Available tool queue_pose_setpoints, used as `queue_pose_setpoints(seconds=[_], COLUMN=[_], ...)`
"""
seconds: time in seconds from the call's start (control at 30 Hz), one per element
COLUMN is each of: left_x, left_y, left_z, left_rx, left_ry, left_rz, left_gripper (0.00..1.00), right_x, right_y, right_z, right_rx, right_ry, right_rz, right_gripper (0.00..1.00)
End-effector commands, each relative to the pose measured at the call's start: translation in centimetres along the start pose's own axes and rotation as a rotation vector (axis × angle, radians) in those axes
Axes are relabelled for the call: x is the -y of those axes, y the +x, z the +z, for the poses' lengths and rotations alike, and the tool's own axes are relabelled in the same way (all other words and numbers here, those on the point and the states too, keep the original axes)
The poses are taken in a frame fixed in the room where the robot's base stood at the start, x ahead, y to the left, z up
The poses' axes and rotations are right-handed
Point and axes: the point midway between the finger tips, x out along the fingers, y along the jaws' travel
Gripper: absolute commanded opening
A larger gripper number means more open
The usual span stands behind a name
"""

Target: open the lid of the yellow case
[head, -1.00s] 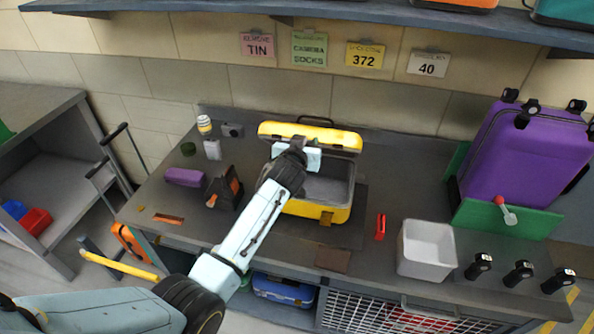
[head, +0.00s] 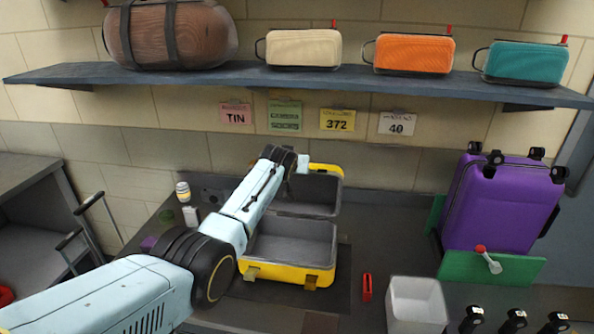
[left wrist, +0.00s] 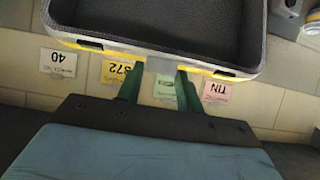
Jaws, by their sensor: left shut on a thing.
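The yellow case (head: 325,275) stands on the grey workbench, its empty grey interior showing. Its lid (head: 320,190) is swung up at the back, about upright, with a yellow rim along its top. My left gripper (head: 303,164) is at the lid's top edge, with the arm reaching across the case's left side. In the left wrist view, the fingers of my left gripper (left wrist: 160,82) are shut on the rim of the lid (left wrist: 150,54), near a grey catch. The arm hides part of the case's left side. My right gripper is not in view.
A red tool (head: 367,287) and a white bin (head: 417,303) lie to the right of the case. A purple suitcase (head: 500,205) stands at the far right behind a green panel (head: 490,269). A shelf (head: 300,80) with several bags runs above.

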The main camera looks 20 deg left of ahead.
Motion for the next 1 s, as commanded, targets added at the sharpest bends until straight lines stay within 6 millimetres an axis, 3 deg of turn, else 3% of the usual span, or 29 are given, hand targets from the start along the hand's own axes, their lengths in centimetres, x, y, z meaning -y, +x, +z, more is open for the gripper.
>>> queue_pose_setpoints(seconds=[0.03,0.43,0.47,0.6,1.0], left_x=[0.01,0.12,0.12,0.15,0.17], left_y=[-0.15,-0.16,-0.16,-0.09,-0.25], left_z=[-0.91,-1.12,-1.12,-0.85,-0.47], left_rx=[-0.019,-0.022,-0.022,-0.016,-0.009], left_ry=[-0.001,-0.002,-0.002,-0.002,-0.002], left_rz=[0.002,0.001,0.001,0.0,-0.001], left_gripper=[0.0,0.0,0.4,0.58,0.58], right_x=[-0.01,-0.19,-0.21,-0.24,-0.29], right_y=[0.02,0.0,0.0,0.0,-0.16], right_z=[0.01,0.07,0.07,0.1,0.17], right_rx=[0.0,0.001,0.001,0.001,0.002], right_ry=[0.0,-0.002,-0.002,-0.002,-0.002], right_rz=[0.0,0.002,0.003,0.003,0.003], right_gripper=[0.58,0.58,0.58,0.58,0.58])
